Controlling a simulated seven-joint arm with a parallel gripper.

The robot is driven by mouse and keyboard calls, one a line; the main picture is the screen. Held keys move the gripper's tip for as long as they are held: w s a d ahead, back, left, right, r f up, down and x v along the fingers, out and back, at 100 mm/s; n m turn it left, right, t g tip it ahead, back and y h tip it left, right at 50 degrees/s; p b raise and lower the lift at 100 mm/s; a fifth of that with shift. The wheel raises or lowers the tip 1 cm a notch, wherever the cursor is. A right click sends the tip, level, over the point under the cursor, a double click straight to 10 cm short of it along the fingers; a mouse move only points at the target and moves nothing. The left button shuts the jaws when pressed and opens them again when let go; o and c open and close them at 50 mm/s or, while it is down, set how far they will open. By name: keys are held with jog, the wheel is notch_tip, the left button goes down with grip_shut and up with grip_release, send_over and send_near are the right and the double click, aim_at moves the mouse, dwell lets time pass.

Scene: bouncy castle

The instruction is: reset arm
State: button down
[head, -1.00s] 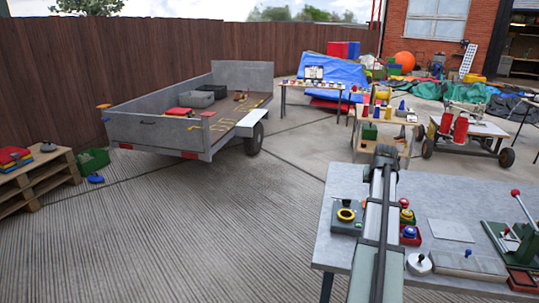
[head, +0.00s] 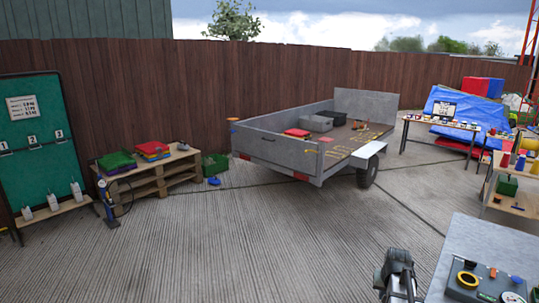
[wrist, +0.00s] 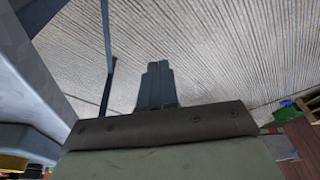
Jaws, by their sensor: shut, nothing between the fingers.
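My gripper (wrist: 158,66) shows in the wrist view, with its two dark fingers together and nothing between them. It points out over bare ribbed concrete, clear of any object. In the head view only a dark piece of my arm shows at the bottom edge, beside the grey worktable (head: 452,262); I cannot make out the fingers there. In the wrist view, a table edge and a thin dark leg are on the left.
On the worktable are a block with a yellow ring (head: 467,280) and coloured knobs. A grey trailer (head: 275,150) stands by the brown fence. A pallet stack (head: 160,176) and a green board (head: 38,135) stand at the left.

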jog(key=s+a+f+n+g, duration=0.1)
jog(key=s+a+f, duration=0.3)
jog(key=a, duration=0.5)
jog(key=s+a+f+n+g+y, duration=0.1)
jog(key=s+a+f+n, duration=0.15)
jog(key=a+f, duration=0.45)
jog(key=s+a+f+n+g, duration=0.15)
jog(key=s+a, duration=0.25)
jog(key=a, duration=0.7)
jog(key=s+f+g, duration=0.3)
jog(key=s+f, duration=0.7)
jog(key=s, duration=0.5)
jog(key=s+f+g, duration=0.3)
jog(key=s+f, duration=0.8)
jog(key=s, duration=0.4)
jog(key=shift+f+m, duration=0.3)
